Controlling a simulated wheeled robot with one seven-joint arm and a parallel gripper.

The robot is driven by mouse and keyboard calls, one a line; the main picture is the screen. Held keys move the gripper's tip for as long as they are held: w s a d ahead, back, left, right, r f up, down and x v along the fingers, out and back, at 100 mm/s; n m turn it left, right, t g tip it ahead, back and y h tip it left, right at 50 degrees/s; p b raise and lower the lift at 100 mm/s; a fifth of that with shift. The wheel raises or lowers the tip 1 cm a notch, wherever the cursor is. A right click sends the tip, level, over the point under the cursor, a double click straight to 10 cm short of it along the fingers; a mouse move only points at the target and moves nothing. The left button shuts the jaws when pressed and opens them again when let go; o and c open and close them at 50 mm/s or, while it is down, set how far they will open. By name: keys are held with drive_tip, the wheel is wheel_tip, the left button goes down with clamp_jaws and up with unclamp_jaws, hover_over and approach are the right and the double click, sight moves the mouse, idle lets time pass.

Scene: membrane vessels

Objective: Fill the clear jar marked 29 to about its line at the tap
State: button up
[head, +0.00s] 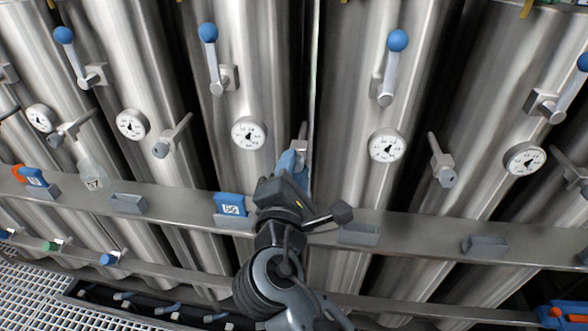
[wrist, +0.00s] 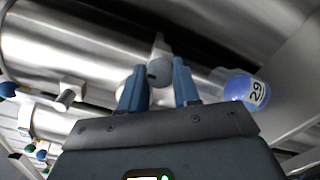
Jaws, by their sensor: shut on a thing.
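The clear jar marked 29 (wrist: 246,88) shows at the right of the wrist view, below the tap in my gripper. Its lower part, near the label, looks blue inside; I cannot make out its line or the level against it. My gripper (wrist: 158,86) has its two blue fingers on either side of the grey round end of a tap (wrist: 159,72) and is shut on it. In the head view my gripper (head: 292,166) is at the tap (head: 301,138) on a steel vessel near the middle. My arm hides jar 29 there.
Another clear jar (head: 92,174) stands at the left on the steel rail (head: 180,207). A blue tag (head: 230,205) sits in a holder left of my gripper. Dials (head: 248,133), other taps (head: 441,165) and blue-knobbed levers (head: 397,55) stick out from the vessels.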

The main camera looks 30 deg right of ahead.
drive_tip(key=o, duration=1.1)
drive_tip(key=shift+c, duration=0.2)
drive_tip(key=v, duration=0.7)
drive_tip(key=shift+s+a+b, duration=0.25)
drive_tip(key=shift+s+b, duration=0.05)
drive_tip(key=shift+b, duration=0.1)
